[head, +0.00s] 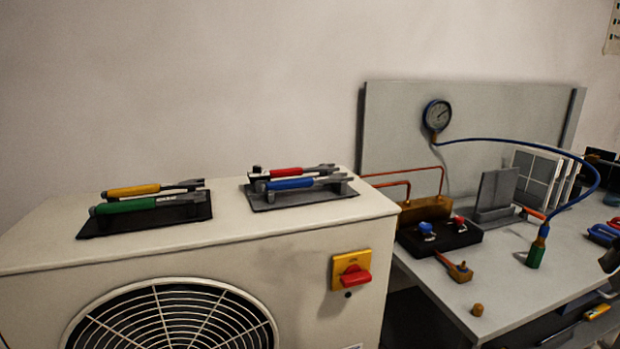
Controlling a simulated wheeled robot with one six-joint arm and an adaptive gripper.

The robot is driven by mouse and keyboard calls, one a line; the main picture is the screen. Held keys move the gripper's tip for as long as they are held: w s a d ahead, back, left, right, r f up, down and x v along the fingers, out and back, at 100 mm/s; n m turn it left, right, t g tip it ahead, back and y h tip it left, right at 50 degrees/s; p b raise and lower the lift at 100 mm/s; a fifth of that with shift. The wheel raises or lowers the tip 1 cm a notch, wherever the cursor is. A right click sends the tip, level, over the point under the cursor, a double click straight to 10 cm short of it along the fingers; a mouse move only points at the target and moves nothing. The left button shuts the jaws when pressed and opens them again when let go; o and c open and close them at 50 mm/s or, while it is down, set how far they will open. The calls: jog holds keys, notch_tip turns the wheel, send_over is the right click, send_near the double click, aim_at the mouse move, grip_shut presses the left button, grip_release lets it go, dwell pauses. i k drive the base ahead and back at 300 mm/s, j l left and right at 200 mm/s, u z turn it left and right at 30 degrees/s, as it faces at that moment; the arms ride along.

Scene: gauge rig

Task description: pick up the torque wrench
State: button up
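Several wrench-like tools with coloured handles lie in pairs on top of a cream outdoor unit (230,245). On the left dark holder (95,228) are one with a yellow handle (133,190) and one with a green handle (125,206). On the right dark holder (335,198) are one with a red handle (286,172) and one with a blue handle (290,184). All have grey heads pointing right. I cannot tell which of them is the torque wrench. My gripper is not clearly in view.
A grey bench (500,275) stands right of the unit. A red switch (352,277) projects from the unit's front. A dark object is cut off at the right edge.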

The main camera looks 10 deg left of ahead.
aim_at(265, 174)
jog(key=i+j+u, duration=0.1)
jog(key=u, duration=0.25)
jog(key=i+u, duration=0.15)
jog(key=u, duration=0.15)
jog(key=i+j+u, duration=0.1)
jog(key=u, duration=0.25)
